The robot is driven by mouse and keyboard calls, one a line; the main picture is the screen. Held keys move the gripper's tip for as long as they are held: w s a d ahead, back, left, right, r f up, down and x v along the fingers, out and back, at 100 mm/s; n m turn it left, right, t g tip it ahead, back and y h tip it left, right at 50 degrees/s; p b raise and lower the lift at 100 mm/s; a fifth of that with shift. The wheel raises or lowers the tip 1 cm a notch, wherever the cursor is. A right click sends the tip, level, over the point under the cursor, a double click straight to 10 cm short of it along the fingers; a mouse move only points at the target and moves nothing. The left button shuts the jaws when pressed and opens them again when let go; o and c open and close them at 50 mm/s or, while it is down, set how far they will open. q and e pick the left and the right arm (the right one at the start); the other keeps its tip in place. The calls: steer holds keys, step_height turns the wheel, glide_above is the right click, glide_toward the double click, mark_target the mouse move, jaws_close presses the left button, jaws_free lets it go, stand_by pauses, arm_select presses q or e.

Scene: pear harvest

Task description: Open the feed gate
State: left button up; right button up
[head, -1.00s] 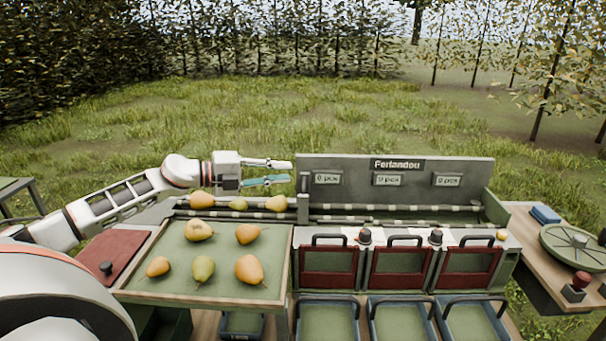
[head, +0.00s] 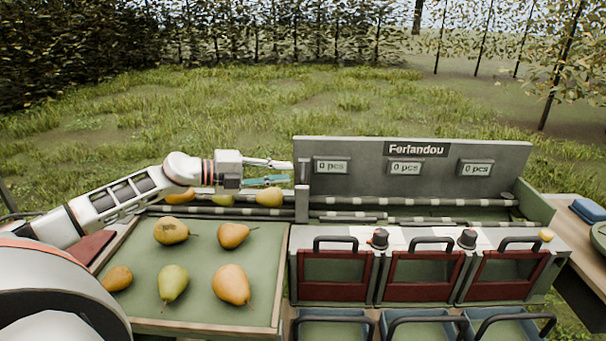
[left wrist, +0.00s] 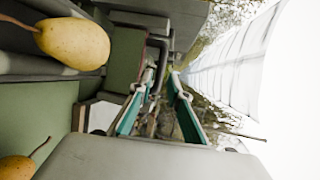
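The feed gate appears to be the upright grey plate (head: 302,198) at the left end of the sorter, between the pear rollers and the channel behind the bins. It looks lowered across the rollers. My left gripper (head: 291,172) is just left of the plate's top, above the rollers. Its two teal-padded fingers are apart, with nothing visibly held. In the left wrist view the open fingers (left wrist: 162,78) point toward grey sorter parts; whether they touch the gate cannot be told. Several pears, one a yellow pear (head: 270,196), rest on the rollers below. My right gripper is out of view.
A green tray (head: 205,305) with several pears lies in front of the rollers. The Ferlandou panel (head: 415,172) with displays reading 0 pcs stands right of the gripper. Red-framed bin doors (head: 335,291) with black handles are in front. Open grass lies behind.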

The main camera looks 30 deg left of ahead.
mark_target(303, 170)
arm_select(q)
steer(key=shift+x, duration=3.3)
jaws_close()
